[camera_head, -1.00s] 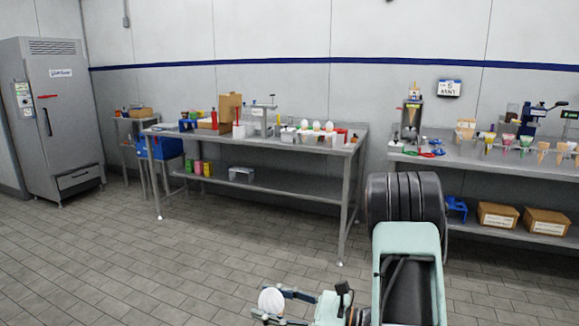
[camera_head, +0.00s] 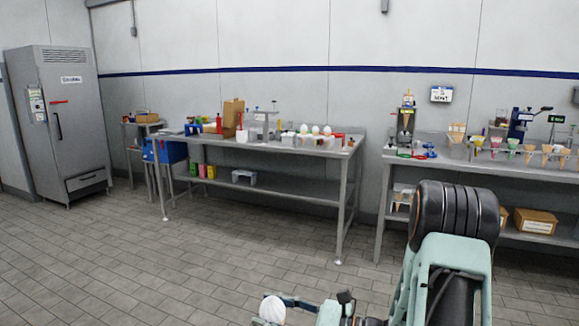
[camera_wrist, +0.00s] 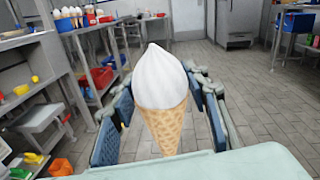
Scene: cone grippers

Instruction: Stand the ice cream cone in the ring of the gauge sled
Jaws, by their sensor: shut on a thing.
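The ice cream cone (camera_wrist: 162,120) has a white swirl top and a tan waffle cone. In the wrist view it stands roughly upright between the fingers of my gripper (camera_wrist: 160,112), which is shut on it. In the head view the white top of the cone (camera_head: 272,308) shows at the bottom edge, beside my gripper fingers (camera_head: 285,306); the rest of it is cut off. I cannot make out the gauge sled or its ring for certain among the small items on the tables.
A steel table (camera_head: 290,149) with cups, boxes and several white-topped items stands ahead. A second steel table (camera_head: 510,165) at right holds cones and a dispenser (camera_head: 405,128). A grey cabinet (camera_head: 62,125) is at far left. The tiled floor (camera_head: 170,270) in front is clear.

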